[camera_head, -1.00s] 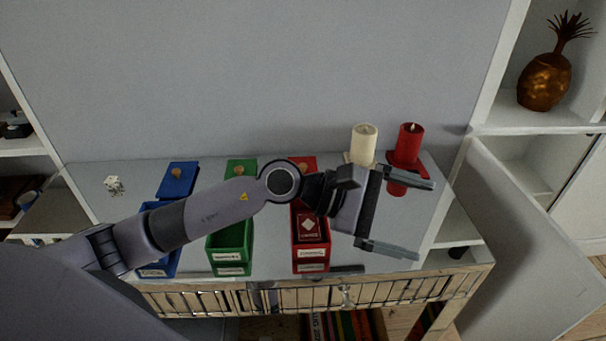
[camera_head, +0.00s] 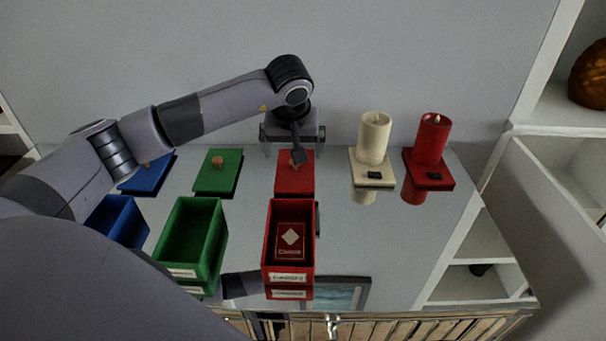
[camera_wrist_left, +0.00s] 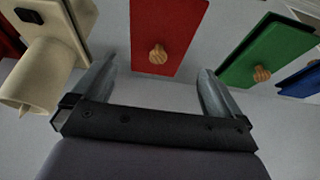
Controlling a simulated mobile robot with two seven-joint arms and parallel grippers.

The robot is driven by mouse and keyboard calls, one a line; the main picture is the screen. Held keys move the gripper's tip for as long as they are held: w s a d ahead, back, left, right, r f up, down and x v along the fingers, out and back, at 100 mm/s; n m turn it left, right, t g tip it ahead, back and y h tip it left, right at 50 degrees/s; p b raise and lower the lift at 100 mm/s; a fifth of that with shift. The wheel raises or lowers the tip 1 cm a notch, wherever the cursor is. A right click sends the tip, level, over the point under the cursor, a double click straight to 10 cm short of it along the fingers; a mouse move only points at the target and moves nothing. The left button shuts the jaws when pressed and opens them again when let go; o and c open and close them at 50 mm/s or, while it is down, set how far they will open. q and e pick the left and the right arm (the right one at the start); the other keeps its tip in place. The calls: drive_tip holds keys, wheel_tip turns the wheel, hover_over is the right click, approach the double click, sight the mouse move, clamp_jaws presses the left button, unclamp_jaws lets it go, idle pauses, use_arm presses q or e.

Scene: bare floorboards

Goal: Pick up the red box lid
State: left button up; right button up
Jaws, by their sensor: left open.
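The red box lid (camera_head: 294,180) lies flat on the reflective cabinet top, behind the open red box (camera_head: 290,240). Its round wooden knob (camera_head: 295,158) is partly covered by my wrist in the head view. My left gripper (camera_head: 292,143) is open and empty at the far end of the lid. In the left wrist view the red lid (camera_wrist_left: 165,32) and its knob (camera_wrist_left: 157,54) show between the spread fingers of the gripper (camera_wrist_left: 155,72), with no visible contact. My right gripper is not in view.
A green lid (camera_head: 219,172) and a blue lid (camera_head: 148,172) lie to the left, behind the green box (camera_head: 193,238) and blue box (camera_head: 117,220). A cream candle (camera_head: 374,138) and a red candle (camera_head: 432,138) stand close on the right. A wall rises behind.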

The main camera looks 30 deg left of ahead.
use_arm(q)
drive_tip(key=x, duration=0.7)
drive_tip(key=shift+s+d+f, duration=0.1)
drive_tip(key=shift+s+f, duration=0.05)
drive_tip(key=shift+s, duration=0.05)
drive_tip(key=c, duration=0.7)
